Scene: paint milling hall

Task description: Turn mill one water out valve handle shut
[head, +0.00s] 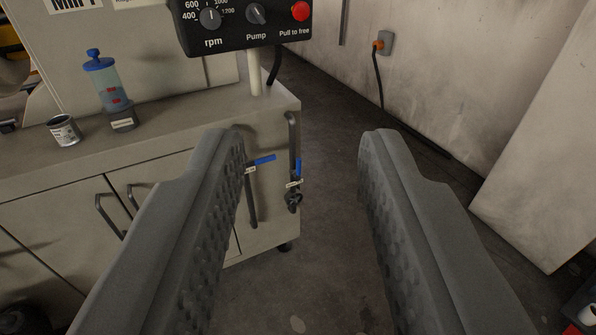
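Two blue-handled valves sit on pipes at the end face of the mill cabinet (150,170). The left blue handle (262,160) lies roughly across its pipe, with a small white tag beside it. The right blue handle (298,167) points up along its pipe, with a white tag (294,184) and a dark fitting below it. The tags are too small to read, so I cannot tell which is water out. My gripper (302,142) is open and empty, its fingers in the foreground with the valves beyond them. The left finger hides part of the cabinet.
A control panel (245,22) with rpm and pump knobs and a red button stands above the cabinet on a post. A blue-capped clear container (103,82) and a small can (64,130) stand on the top. A wall socket (384,43) has a cable.

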